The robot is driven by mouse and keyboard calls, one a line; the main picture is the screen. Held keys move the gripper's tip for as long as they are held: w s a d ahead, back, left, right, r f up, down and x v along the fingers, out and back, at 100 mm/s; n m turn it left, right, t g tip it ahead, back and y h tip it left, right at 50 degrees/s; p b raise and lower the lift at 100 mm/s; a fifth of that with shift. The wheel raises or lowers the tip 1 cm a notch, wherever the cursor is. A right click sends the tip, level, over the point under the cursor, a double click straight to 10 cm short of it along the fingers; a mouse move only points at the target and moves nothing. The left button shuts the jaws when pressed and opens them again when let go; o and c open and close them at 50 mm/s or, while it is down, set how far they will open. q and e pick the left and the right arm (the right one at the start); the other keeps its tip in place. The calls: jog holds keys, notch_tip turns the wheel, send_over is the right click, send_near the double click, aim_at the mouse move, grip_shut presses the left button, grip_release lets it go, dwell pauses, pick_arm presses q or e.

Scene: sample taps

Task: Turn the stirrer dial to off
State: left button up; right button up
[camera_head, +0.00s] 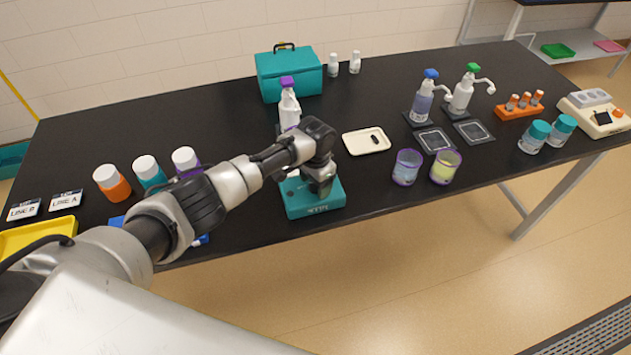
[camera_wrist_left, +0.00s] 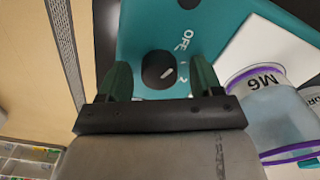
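The teal stirrer (camera_head: 312,203) stands near the front edge of the black table, partly hidden by my left arm. In the left wrist view its teal top (camera_wrist_left: 140,25) carries a round black dial (camera_wrist_left: 153,63) with a short white pointer line. The line slants to the upper right, towards a small white mark below the printed OFF (camera_wrist_left: 185,40). My left gripper (camera_wrist_left: 160,75) is open, one dark green finger on each side of the dial, with gaps showing. In the head view the left gripper (camera_head: 321,188) is over the stirrer, pointing down. My right gripper is not in view.
A purple-topped spray bottle (camera_head: 289,108) stands behind the stirrer. A cream tray (camera_head: 356,143) and two purple-rimmed cups (camera_head: 407,168) (camera_head: 444,168) are to the right. Several capped bottles (camera_head: 112,183) stand left. A teal case (camera_head: 290,75) is at the back.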

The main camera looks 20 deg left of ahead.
pick_arm(q)
notch_tip(320, 180, up, 11)
jog(key=b, duration=0.1)
jog(key=shift+b, duration=0.35)
jog(key=shift+f, duration=0.1)
dwell(0.5)
